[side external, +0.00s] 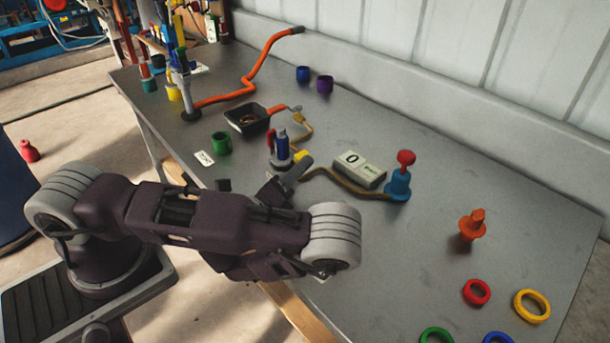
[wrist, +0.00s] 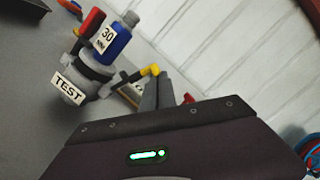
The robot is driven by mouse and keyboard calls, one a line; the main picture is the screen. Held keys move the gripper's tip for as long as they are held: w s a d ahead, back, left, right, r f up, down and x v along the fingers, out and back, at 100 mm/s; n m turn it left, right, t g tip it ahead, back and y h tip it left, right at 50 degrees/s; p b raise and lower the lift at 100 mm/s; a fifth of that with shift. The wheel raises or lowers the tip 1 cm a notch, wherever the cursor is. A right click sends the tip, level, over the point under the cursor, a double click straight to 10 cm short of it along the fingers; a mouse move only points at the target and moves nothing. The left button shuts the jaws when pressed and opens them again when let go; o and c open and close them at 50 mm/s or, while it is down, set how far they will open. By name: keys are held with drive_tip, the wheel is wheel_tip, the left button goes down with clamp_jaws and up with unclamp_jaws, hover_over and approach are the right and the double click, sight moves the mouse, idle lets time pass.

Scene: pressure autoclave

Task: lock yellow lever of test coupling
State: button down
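The test coupling (wrist: 88,72) stands upright on the grey table, with a grey body, a "TEST" label and a blue top marked 30. In the side view the coupling (side external: 282,152) is just beyond my fingertips. Its yellow lever (wrist: 150,70) sticks out to the right on a dark arm in the wrist view. The lever's yellow end (side external: 302,156) also shows in the side view. My gripper (wrist: 158,78) has its fingers close together and looks shut. Its tips are right at the yellow end; I cannot tell whether they touch it. A red lever (wrist: 91,22) is on the coupling's other side.
A display box reading 0 (side external: 360,169) and a blue fitting with a red knob (side external: 398,184) stand right of the coupling. A black tray (side external: 233,121) and green cup (side external: 221,143) are to its left. Hoses run nearby. The table's right middle is mostly clear.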

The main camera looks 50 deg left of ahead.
drive_tip(key=shift+a+r, duration=0.4)
drive_tip(key=shift+a, duration=0.25)
drive_tip(key=shift+a+r, duration=0.35)
drive_tip(key=shift+a, duration=0.25)
drive_tip(key=shift+a+r, duration=0.1)
drive_tip(key=shift+a, duration=0.1)
